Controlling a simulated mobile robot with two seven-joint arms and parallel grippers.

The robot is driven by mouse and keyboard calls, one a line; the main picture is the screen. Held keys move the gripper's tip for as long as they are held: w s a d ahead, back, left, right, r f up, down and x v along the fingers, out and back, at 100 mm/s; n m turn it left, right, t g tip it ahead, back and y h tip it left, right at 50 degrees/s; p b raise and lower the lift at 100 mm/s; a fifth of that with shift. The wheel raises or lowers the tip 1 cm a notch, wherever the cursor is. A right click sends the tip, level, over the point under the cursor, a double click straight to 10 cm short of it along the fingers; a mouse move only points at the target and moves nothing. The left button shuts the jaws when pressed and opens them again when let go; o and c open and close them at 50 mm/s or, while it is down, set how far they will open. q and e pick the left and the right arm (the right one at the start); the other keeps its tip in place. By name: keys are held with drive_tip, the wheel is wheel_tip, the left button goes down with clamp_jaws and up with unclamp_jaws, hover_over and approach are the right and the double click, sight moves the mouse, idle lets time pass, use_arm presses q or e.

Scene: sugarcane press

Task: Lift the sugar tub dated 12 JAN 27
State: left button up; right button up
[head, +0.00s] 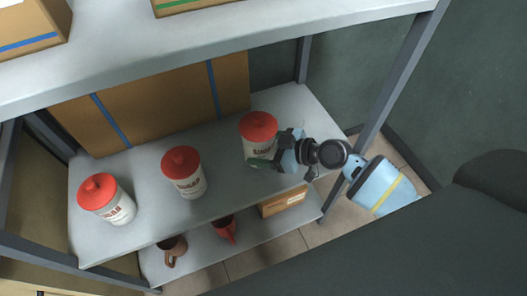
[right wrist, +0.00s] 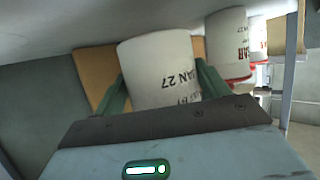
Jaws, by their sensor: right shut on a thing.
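Three white sugar tubs with red lids stand in a row on the middle shelf (head: 140,165) in the head view: a left tub (head: 107,200), a middle tub (head: 184,173) and a right tub (head: 257,138). My right gripper (head: 266,162) is at the right tub, its jaws shut on the tub's sides. In the right wrist view the held tub (right wrist: 158,62) sits between the green fingers (right wrist: 164,88). Its print reads "JAN 27"; the day is not legible. I cannot tell whether its base touches the shelf. My left gripper is not in view.
A large cardboard box (head: 160,100) with blue bands stands behind the tubs. An upper shelf (head: 220,50) overhangs them. A rack post (head: 395,80) stands at the right near my arm. Mugs (head: 224,229) and a small box (head: 284,201) sit on the lower shelf.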

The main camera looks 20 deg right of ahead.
drive_tip(key=s+a+r+p, duration=0.1)
drive_tip(key=s+a, duration=0.1)
drive_tip(key=s, duration=1.3)
drive_tip(key=shift+s+a, duration=0.2)
drive_tip(key=shift+a, duration=0.2)
drive_tip(key=shift+r, duration=0.1)
